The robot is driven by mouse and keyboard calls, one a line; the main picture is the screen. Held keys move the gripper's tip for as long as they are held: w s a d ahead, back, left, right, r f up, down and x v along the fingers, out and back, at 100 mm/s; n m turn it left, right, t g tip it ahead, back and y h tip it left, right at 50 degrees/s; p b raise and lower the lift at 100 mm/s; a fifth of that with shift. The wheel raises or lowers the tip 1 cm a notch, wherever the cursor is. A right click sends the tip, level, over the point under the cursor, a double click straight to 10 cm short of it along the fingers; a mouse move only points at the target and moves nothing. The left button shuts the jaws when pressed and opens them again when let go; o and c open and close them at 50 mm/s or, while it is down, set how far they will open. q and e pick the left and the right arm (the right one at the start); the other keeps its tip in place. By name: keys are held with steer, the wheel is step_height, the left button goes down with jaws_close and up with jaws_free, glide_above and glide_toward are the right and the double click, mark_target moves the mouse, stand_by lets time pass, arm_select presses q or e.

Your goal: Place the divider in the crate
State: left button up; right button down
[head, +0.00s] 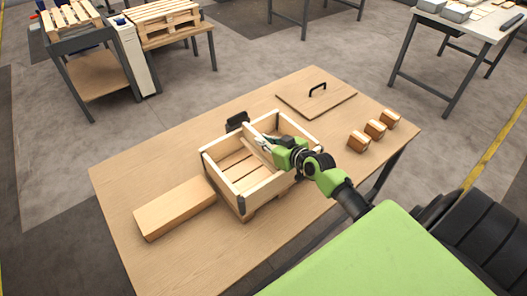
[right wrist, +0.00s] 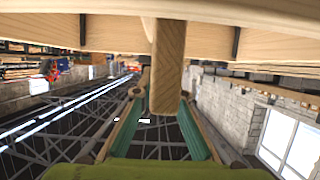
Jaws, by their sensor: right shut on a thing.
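The open wooden crate (head: 222,189) stands near the middle of the wooden table. The divider (head: 257,156), a light wooden board, spans the crate's inside across its middle. My right gripper (head: 264,143) is over the crate and shut on the divider. In the right wrist view the divider (right wrist: 168,68) shows as an upright strip between the green fingers, with pale crate boards (right wrist: 225,40) behind and above it. The gripper hides part of the divider and the crate's near right side, so I cannot tell whether it is fully seated. My left gripper is not in view.
A long wooden block (head: 174,208) lies left of the crate. A lid with a black handle (head: 316,92) lies at the back, and three small brown boxes (head: 375,130) stand at the right. A black item (head: 237,121) is behind the crate. The table front is clear.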

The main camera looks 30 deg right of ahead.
mark_target(264, 151)
steer(key=shift+f, duration=0.75)
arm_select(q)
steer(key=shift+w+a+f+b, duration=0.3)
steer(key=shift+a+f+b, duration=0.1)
arm_select(e)
steer(key=shift+f, duration=1.75)
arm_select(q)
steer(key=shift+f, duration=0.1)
